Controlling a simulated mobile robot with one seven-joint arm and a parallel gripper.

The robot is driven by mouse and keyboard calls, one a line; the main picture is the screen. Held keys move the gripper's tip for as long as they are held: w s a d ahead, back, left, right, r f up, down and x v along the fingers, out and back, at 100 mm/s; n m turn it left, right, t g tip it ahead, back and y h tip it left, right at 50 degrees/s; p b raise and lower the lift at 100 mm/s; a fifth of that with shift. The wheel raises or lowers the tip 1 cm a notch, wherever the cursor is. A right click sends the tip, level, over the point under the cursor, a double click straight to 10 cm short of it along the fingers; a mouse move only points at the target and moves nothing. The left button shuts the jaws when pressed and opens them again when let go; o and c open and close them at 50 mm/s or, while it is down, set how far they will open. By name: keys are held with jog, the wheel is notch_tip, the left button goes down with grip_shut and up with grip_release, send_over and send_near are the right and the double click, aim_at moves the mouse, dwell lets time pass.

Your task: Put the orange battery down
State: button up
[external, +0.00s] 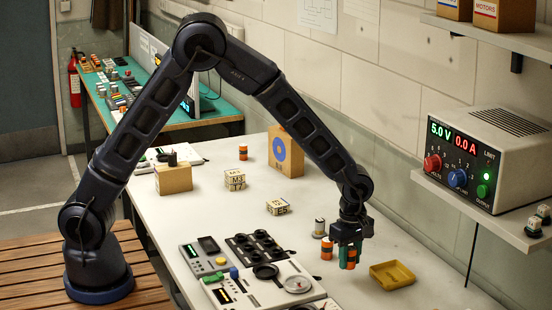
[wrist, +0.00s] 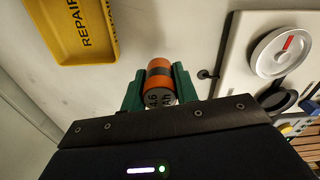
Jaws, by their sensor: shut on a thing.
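My gripper (external: 347,256) has green fingers and is low over the white bench, left of the yellow tray. It is shut on the orange battery, which has a dark band and a grey end with print. The battery shows between the fingers in the wrist view (wrist: 159,82), where my gripper (wrist: 158,92) grips its sides. In the external view the fingers hide much of it. I cannot tell whether its lower end touches the bench. Another orange cylinder (external: 327,250) stands just left of my gripper, and another orange one (external: 243,152) stands farther back.
The yellow tray (external: 392,275) lies right of my gripper; the wrist view shows its REPAIR label (wrist: 88,30). A metal spool (external: 319,228) stands close behind. Panels with dials (external: 270,285) lie to the left. Bare bench (external: 345,292) shows in front.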

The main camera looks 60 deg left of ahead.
aim_at(349, 268)
jog(key=shift+f, duration=1.65)
jog(key=shift+f, duration=0.1)
jog(key=o, duration=1)
jog(key=shift+o, duration=0.2)
